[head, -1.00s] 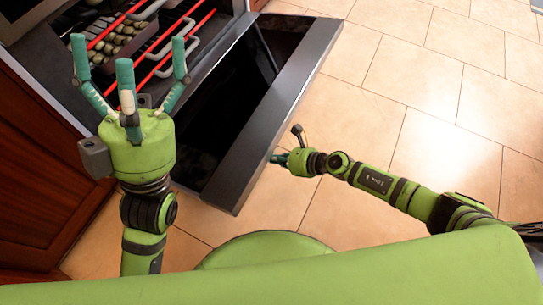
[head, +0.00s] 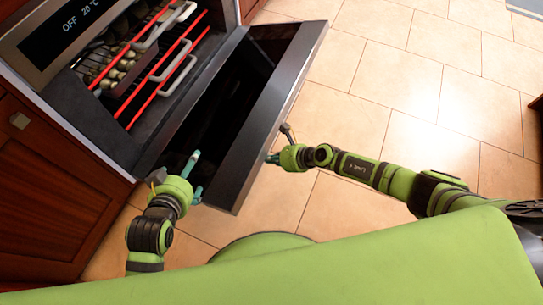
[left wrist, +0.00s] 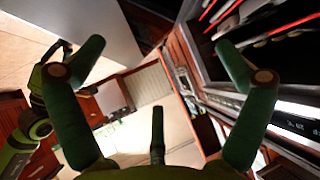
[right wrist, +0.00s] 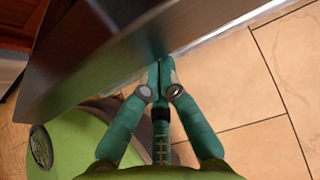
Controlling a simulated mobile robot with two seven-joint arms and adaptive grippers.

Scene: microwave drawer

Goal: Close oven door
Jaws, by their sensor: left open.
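The oven door (head: 277,105) is partly open, tilted out from the oven (head: 140,130), with its dark inner side facing up toward the oven. My left gripper (head: 195,175) is open and empty at the door's near end; its spread fingers show in the left wrist view (left wrist: 160,75). My right gripper (head: 272,158) is beside the outer face of the door. In the right wrist view its fingers (right wrist: 158,72) come together at the tips, close against the door panel (right wrist: 120,60); I cannot tell whether they touch it. Nothing shows between them.
Inside the oven are racks with red front bars (head: 165,65), pale handles and several small items. The control panel (head: 70,30) reads OFF 20 °C. A wooden cabinet (head: 50,185) stands left of the oven. The tiled floor (head: 400,90) to the right is clear.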

